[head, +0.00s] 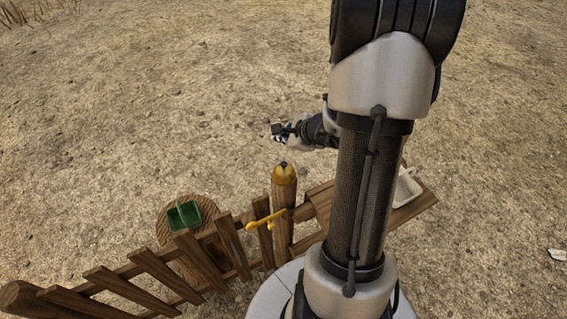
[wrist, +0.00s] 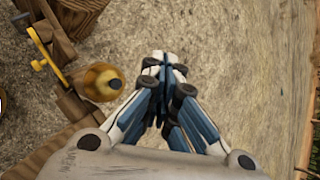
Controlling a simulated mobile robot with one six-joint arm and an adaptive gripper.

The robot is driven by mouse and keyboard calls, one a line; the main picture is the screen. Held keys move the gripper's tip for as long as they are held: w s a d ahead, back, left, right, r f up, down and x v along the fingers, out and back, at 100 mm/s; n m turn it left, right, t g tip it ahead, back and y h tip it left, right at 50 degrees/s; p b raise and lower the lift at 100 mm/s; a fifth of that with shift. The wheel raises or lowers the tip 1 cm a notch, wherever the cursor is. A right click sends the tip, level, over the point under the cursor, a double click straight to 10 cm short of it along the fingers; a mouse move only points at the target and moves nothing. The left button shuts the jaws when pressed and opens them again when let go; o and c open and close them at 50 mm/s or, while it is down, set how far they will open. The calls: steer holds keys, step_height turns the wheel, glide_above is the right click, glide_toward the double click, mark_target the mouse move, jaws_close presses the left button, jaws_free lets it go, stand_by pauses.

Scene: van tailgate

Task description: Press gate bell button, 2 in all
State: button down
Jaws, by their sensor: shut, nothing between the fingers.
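The gate bell is a gold dome (head: 284,176) on top of a wooden fence post (head: 283,217), with a small dark button (head: 284,165) at its centre. In the wrist view the gold dome (wrist: 98,83) is left of my fingers, with its dark button (wrist: 115,84) facing right. My gripper (head: 277,133) is beyond the post in the head view, apart from the bell. In the wrist view my gripper (wrist: 163,60) is shut and empty, with bare ground behind it.
A yellow latch (head: 266,220) sits on the slatted wooden fence (head: 147,266) beside the post. A white tray (head: 407,188) stands on a wooden shelf (head: 425,203). Open ground lies beyond the fence.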

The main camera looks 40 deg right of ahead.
steer(key=b, duration=0.6)
glide_above(282, 165)
step_height(282, 165, down, 8)
steer(key=shift+r, duration=0.2)
steer(key=shift+f+b, duration=0.45)
steer(key=shift+b, duration=0.05)
steer(key=shift+f, duration=0.15)
stand_by(0.5)
steer(key=shift+s+f+b, duration=0.1)
steer(key=shift+f+b, duration=0.2)
steer(key=shift+b, duration=0.45)
steer(key=shift+f+b, duration=0.55)
steer(key=shift+b, duration=0.2)
stand_by(0.4)
steer(key=shift+r, duration=0.1)
steer(key=shift+r+p, duration=0.65)
steer(key=shift+r, duration=0.25)
steer(key=shift+r, duration=0.1)
steer(key=shift+r+p, duration=1.7)
steer(key=shift+r, duration=0.7)
